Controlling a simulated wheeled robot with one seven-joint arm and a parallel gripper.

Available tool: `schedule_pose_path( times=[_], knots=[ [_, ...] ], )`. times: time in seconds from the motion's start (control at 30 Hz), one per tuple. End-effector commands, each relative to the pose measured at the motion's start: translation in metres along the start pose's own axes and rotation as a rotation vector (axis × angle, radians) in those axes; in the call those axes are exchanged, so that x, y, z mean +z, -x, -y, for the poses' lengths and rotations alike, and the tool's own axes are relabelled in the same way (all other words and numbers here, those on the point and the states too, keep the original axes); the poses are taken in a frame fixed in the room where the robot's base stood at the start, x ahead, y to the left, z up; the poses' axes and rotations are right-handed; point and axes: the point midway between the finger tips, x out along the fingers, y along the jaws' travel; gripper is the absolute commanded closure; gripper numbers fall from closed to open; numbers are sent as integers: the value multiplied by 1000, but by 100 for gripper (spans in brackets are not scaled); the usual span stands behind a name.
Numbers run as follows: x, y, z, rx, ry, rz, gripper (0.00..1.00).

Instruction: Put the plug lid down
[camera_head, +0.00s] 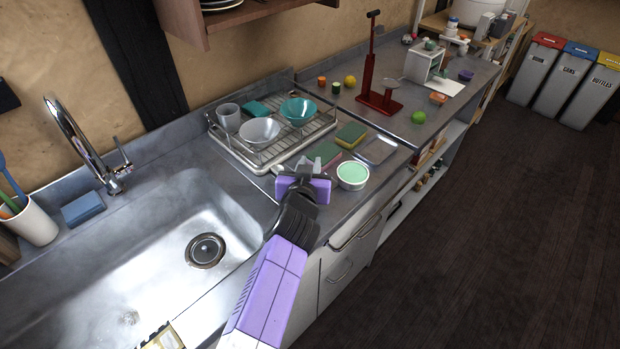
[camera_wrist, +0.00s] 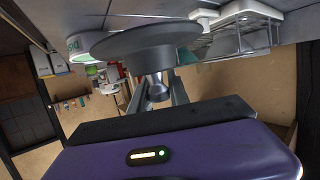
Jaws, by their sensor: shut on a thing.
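In the wrist view the plug lid (camera_wrist: 146,40) is a wide dark grey disc with a short metal stem. My gripper (camera_wrist: 160,90) is shut on the stem, and the disc lies beyond the fingertips. In the head view my gripper (camera_head: 305,168) is over the counter strip between the dish rack and a white tub with a green top. I cannot make out the lid clearly there, and I cannot tell whether it touches the counter. The sink (camera_head: 140,262) with its round drain (camera_head: 206,250) is to the left of my gripper.
The white tub (camera_head: 352,176) is close on my gripper's right. The dish rack (camera_head: 238,150) with bowls and a cup stands behind. Sponges (camera_head: 350,134) and a grey tray (camera_head: 376,151) lie beyond. A red press (camera_head: 378,95) stands farther right. A blue sponge (camera_head: 84,208) lies behind the sink.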

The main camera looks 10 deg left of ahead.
Motion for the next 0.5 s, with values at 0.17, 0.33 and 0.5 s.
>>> schedule_pose_path(
  times=[0.17,0.33,0.5],
  knots=[
    [12,-4,0,-1,-1,0,100],
    [36,-12,0,0,-1,0,100],
    [47,-15,0,1,-1,-1,100]
  ],
)
